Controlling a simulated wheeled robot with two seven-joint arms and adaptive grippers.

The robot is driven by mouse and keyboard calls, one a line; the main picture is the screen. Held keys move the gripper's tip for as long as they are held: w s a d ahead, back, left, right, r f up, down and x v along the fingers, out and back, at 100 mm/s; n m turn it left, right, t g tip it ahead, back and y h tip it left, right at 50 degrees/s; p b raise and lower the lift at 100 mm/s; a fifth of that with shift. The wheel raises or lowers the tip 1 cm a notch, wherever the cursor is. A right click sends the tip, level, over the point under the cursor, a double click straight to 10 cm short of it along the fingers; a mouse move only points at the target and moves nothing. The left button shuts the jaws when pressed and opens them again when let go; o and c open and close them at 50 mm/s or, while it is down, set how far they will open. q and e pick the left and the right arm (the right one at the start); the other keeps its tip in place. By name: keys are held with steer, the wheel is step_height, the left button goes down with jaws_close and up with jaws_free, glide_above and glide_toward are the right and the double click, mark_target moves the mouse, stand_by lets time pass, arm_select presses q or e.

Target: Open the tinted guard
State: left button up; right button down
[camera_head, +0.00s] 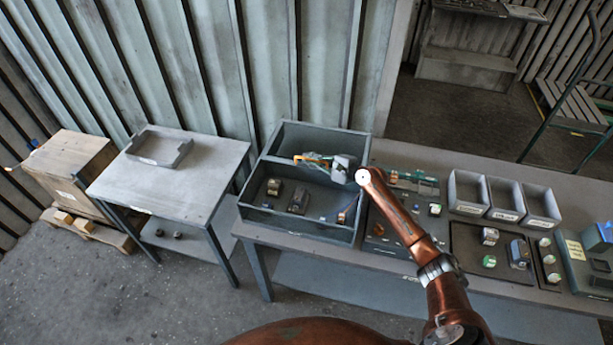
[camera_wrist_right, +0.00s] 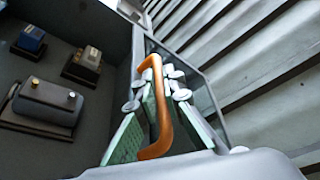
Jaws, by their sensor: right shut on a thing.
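The blower housing is a dark grey open-topped box (camera_head: 262,222) on the long bench. An orange handle (camera_head: 313,159) shows near its back; it also shows large in the right wrist view (camera_wrist_right: 160,110). Behind the handle in that view is a grey-framed, dark see-through panel (camera_wrist_right: 207,98), which looks like the tinted guard. How far it stands open I cannot tell. My right gripper (camera_head: 330,164) is shut on the orange handle, its green-padded fingers (camera_wrist_right: 157,115) on either side of it. My left gripper is not in view.
Inside the box are small block-like parts (camera_head: 298,201). Right of it on the bench are grey bins (camera_head: 503,199) and a dark mat (camera_head: 466,240) with small parts. A side table (camera_head: 205,180) with a grey tray (camera_head: 158,147) stands left. A ribbed wall (camera_head: 270,60) rises behind.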

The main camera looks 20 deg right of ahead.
steer(key=shift+w+d+b, duration=0.4)
steer(key=shift+w+d, duration=0.05)
steer(key=shift+w, duration=0.25)
steer(key=c, duration=2.3)
jaws_free()
steer(key=v, duration=1.2)
steer(key=shift+s, duration=0.1)
